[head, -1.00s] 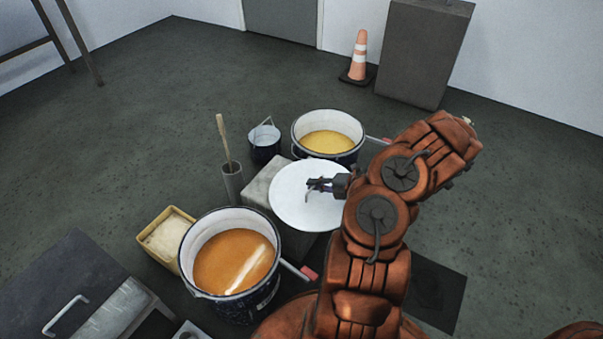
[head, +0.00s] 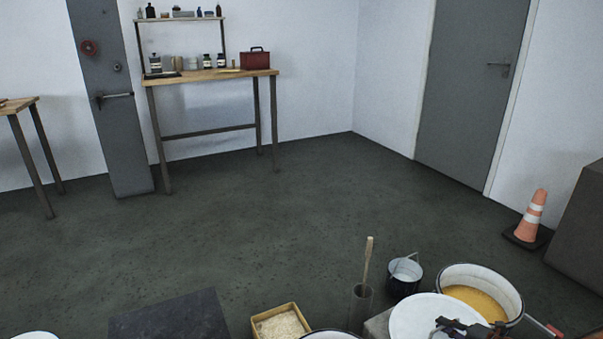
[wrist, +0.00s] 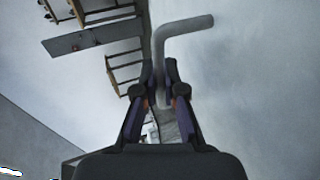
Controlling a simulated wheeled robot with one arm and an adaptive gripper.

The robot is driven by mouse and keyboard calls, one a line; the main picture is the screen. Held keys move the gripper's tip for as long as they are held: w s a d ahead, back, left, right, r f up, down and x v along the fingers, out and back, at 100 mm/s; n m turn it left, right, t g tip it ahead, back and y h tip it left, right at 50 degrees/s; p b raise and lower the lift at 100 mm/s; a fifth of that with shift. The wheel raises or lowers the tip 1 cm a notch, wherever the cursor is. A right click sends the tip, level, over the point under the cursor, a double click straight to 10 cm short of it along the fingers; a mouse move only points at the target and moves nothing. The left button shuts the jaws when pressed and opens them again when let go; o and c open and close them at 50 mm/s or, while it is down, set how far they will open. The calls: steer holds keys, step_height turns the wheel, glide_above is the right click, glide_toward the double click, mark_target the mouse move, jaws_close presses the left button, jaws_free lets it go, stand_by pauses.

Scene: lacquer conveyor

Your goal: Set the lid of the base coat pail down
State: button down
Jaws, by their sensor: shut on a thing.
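The lid (head: 412,316) is a round white disc low in the head view, tilt unclear. My gripper (head: 441,327) is over it, at the bottom edge. In the wrist view, the gripper (wrist: 170,75) is shut on the lid's bent grey handle (wrist: 188,27). The lid overlaps a grey block (head: 377,326) in the picture; I cannot tell whether they touch. A pail with yellow contents (head: 475,300) stands behind it to the right. Another pail's rim (head: 335,335) shows at the bottom edge, contents hidden. I cannot tell which is the base coat pail.
A small dark pail (head: 404,280) and a holder with a wooden stick (head: 361,305) stand behind the lid. A tan tub (head: 281,324) is left of them. A traffic cone (head: 531,215) stands at right. A workbench (head: 210,76) is far back; the middle floor is clear.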

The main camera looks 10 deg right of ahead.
steer(key=w+a+r+m+h, duration=0.1)
steer(key=w+a+r, duration=0.5)
steer(key=w+r, duration=0.15)
steer(key=w+a+r, duration=0.5)
steer(key=w+r, duration=0.2)
steer(key=r, duration=0.2)
steer(key=a+r+p, duration=0.1)
steer(key=a+r, duration=1.4)
steer(key=a, duration=0.4)
step_height(320, 180, up, 29)
steer(key=h+p, duration=0.1)
steer(key=p, duration=2.8)
steer(key=shift+s+d+r+m+t+p, duration=0.2)
steer(key=shift+m+t+p, duration=0.1)
steer(key=shift+m+t, duration=0.1)
